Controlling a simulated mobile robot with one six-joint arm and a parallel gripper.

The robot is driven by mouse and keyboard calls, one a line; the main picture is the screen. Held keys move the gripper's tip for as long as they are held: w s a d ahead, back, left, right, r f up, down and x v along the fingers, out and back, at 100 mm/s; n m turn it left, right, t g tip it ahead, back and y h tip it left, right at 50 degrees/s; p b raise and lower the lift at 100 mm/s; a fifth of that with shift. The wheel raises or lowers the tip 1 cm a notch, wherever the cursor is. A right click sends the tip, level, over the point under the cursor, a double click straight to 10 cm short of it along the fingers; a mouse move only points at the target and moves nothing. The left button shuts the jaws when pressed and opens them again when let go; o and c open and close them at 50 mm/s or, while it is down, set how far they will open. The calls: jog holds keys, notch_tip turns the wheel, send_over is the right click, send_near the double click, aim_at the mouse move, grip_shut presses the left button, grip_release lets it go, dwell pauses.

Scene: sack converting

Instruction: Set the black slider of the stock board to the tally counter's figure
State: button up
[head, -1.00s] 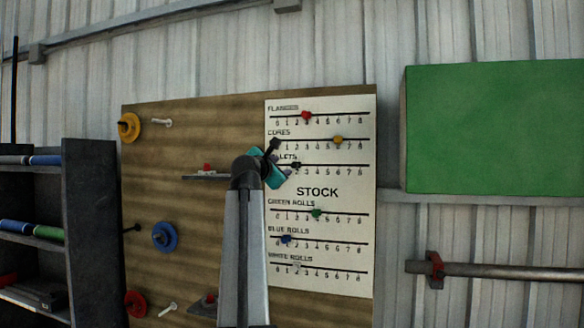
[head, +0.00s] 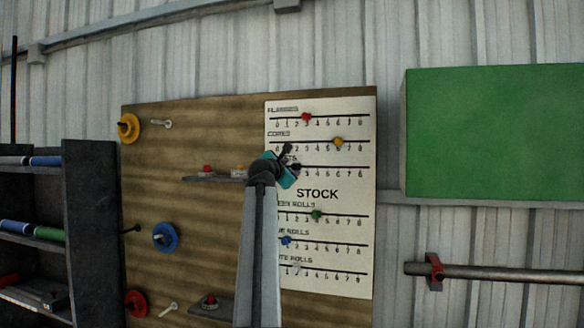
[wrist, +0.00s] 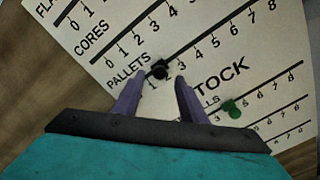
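The stock board (head: 345,190) is a white panel with several numbered slider rows. The black slider (wrist: 160,70) sits on the PALLETS row, around 2, between the visible 1 and 3. In the head view the black slider (head: 297,167) shows just right of my gripper (head: 291,163), partly hidden. My gripper (wrist: 160,77) is open in the wrist view, its two purple fingers apart, with the slider between and just beyond the tips. I cannot tell whether they touch it. No tally counter figure is readable; small items (head: 238,169) stand on a ledge to the left.
Other sliders are close by: red (head: 306,117), yellow (head: 338,141), green (head: 317,215) and blue (head: 286,240). The ledge (head: 213,178) juts from the wooden board left of my arm. A green panel (head: 495,130) and a horizontal bar (head: 500,272) are at the right.

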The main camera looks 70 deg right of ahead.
aim_at(294, 168)
jog(key=shift+w+d+p, duration=0.1)
jog(key=shift+d+p, duration=0.2)
jog(key=shift+d, duration=1.65)
grip_shut()
